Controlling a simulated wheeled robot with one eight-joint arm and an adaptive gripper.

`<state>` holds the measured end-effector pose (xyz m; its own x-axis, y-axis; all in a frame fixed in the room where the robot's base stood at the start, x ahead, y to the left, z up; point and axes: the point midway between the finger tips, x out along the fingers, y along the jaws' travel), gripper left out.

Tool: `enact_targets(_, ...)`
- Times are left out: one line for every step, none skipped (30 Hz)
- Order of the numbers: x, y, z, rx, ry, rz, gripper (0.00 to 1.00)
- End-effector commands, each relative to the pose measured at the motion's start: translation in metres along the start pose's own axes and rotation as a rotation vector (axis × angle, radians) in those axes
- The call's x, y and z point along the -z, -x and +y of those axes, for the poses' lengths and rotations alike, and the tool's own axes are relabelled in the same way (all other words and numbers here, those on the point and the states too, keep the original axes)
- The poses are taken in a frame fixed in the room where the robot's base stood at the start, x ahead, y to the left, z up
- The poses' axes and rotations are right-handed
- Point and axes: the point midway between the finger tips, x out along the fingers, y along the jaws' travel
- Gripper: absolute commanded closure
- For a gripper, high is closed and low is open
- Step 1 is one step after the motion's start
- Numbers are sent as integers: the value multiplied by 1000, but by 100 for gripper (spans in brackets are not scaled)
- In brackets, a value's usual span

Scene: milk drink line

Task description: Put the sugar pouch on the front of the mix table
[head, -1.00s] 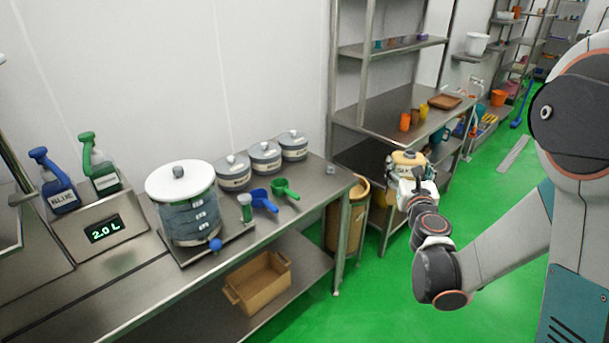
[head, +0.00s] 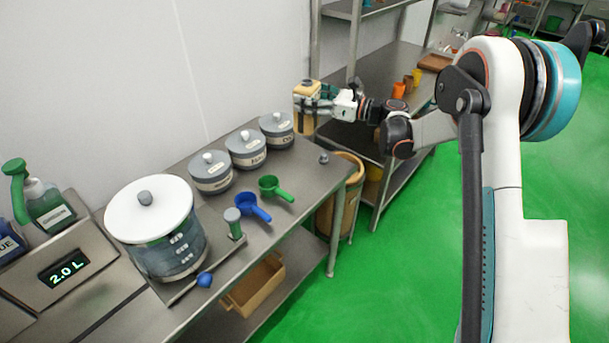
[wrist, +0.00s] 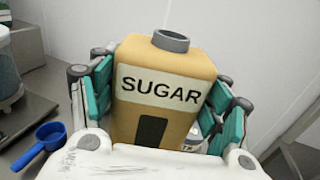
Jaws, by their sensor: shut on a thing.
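The sugar pouch (wrist: 165,85) is tan with a pale label reading SUGAR and a grey ring spout on top. It fills the middle of the wrist view, upright with a slight tilt. My gripper (head: 322,97) is shut on it, with teal finger pads on both sides of the pouch. In the head view the pouch (head: 306,104) is held in the air near the far right end of the steel mix table (head: 225,235). Its lower part there is partly hard to make out.
On the table stand a clear lidded vessel (head: 160,235), several grey lidded pots (head: 246,150), a blue scoop (head: 250,206) and a green scoop (head: 274,188). A round bin (head: 340,205) stands beyond the table's right end. The table's front right corner is mostly bare.

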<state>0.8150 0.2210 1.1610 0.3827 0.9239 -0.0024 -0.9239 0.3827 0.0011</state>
Motion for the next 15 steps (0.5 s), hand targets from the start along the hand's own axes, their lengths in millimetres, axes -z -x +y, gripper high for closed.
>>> enact_targets(-3, -2, 3, -42, 0, 0, 73)
enact_targets(-3, -3, 5, -63, 0, 0, 73)
enact_targets(-4, -4, 7, -85, 0, -1, 73)
enact_targets(-4, -5, 8, -98, 0, -1, 73)
enact_targets(-3, -5, 9, -108, 0, -1, 73)
enact_targets(0, -5, 10, -117, 1, -1, 73)
enact_targets(4, -5, 11, -121, 1, -1, 73)
enact_targets(9, -5, 11, -123, 1, -1, 73)
enact_targets(17, -5, 11, -124, 1, 0, 73)
enact_targets(24, -5, 11, -124, 1, -1, 73)
enact_targets(31, -5, 11, -123, 1, -1, 73)
enact_targets(41, -5, 11, -123, 0, -1, 73)
enact_targets(49, -5, 11, -123, 0, -1, 73)
enact_targets(56, -5, 11, -122, 0, -1, 73)
enact_targets(66, -5, 11, -122, 0, -1, 73)
